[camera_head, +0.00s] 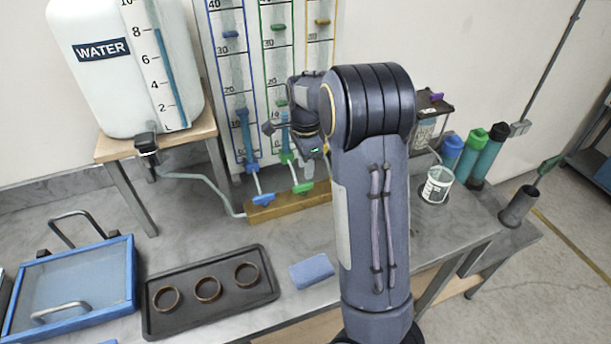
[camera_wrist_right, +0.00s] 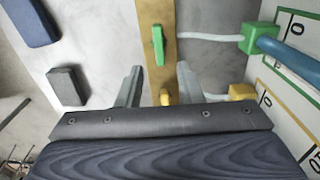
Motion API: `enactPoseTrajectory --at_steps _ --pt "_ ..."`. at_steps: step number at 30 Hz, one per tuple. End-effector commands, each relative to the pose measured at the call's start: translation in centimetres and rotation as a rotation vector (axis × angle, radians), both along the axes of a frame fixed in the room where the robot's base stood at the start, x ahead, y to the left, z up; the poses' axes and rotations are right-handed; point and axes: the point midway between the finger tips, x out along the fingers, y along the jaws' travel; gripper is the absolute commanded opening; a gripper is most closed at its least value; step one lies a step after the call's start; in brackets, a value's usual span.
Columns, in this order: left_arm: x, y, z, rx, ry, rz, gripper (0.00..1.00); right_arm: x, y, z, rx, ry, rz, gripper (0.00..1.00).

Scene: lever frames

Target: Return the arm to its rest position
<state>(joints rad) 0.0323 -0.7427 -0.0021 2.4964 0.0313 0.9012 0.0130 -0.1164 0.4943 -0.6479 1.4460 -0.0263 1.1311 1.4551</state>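My right arm rises through the middle of the head view and bends over at the elbow. My right gripper (camera_head: 308,166) points down over the wooden valve bar (camera_head: 262,213), near the gauge board. In the right wrist view the two fingers of this gripper (camera_wrist_right: 160,67) stand apart with nothing held between them. The yellow lever (camera_wrist_right: 165,97) shows between and below the fingers, and the green lever (camera_wrist_right: 158,46) lies beyond them. In the head view the green lever (camera_head: 302,187) and blue lever (camera_head: 262,199) show; my arm hides the yellow one. My left gripper is out of view.
A water tank (camera_head: 125,80) stands on a wooden-topped stand at the left. A dark tray (camera_head: 190,322) with three rings, a blue-framed box (camera_head: 70,285) and a blue sponge (camera_head: 312,270) lie in front. A beaker (camera_head: 436,187) and capped bottles (camera_head: 487,155) stand right of my arm.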

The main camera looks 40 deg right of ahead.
Motion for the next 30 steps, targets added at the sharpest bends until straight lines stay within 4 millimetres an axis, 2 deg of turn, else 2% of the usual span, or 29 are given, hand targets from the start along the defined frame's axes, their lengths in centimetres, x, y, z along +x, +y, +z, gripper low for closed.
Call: enactPoseTrajectory --at_steps 3,6,23,26,30 --pt "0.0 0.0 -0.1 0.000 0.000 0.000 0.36 0.0 0.0 1.2 0.000 -0.001 0.000 0.34" --pt "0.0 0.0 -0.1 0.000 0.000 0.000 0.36 0.0 0.0 1.6 0.000 0.000 0.000 0.34" --pt "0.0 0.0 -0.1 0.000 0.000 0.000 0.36 -0.2 0.1 1.7 0.006 -0.003 0.008 0.34" --pt "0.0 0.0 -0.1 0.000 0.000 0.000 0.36 -1.3 0.8 2.3 0.047 -0.034 0.073 0.34" --pt "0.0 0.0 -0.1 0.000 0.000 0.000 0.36 -4.9 4.0 4.4 0.145 -0.152 0.318 0.34"
